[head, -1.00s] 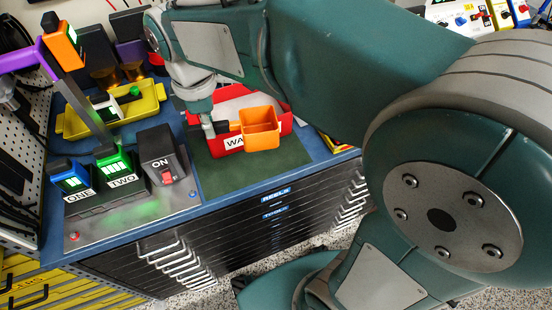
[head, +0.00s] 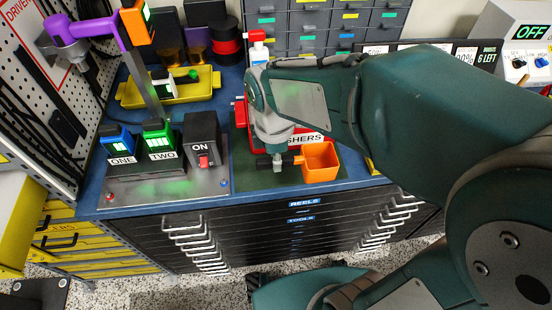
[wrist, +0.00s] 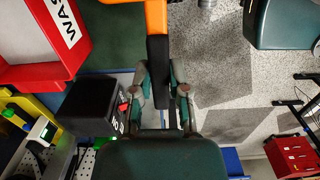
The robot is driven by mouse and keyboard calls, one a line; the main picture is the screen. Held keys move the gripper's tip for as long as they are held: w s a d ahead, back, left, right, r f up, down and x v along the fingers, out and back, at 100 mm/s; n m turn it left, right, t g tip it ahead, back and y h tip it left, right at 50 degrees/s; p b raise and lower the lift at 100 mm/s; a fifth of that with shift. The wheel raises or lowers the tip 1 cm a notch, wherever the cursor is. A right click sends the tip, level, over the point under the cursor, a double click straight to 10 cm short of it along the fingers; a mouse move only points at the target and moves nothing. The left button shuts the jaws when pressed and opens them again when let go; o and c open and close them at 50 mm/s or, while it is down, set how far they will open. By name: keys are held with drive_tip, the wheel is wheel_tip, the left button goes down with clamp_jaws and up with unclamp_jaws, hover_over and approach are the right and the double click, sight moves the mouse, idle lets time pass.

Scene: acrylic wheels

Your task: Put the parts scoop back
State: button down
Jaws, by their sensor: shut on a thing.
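The parts scoop is an orange square cup (head: 320,162) with a black handle. My gripper (head: 281,161) is shut on the handle, and the cup extends to the right of it in the head view. The scoop is over the front of the green mat (head: 245,177), by the lower right front of the red washers bin (head: 308,138). I cannot tell its exact height. In the wrist view the black handle (wrist: 158,55) runs between the fingers of my gripper (wrist: 160,88), with the orange part (wrist: 156,16) cut off at the top. My arm hides much of the bin.
Left of the mat, a metal plate (head: 205,185) carries a black ON switch box (head: 203,140) and blue and green units (head: 158,140). A yellow tray (head: 135,97) lies behind. Drawer cabinets (head: 335,25) stand at the back. The bench front edge is close to the scoop.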

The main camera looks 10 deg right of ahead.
drive_tip(key=w+f, duration=0.5)
drive_tip(key=f, duration=0.1)
drive_tip(key=shift+w+d, duration=0.3)
drive_tip(key=shift+w, duration=0.1)
drive_tip(key=shift+w+f, duration=0.15)
drive_tip(key=shift+f, duration=1.55)
drive_tip(key=c, duration=0.6)
unclamp_jaws()
drive_tip(key=shift+f, duration=0.1)
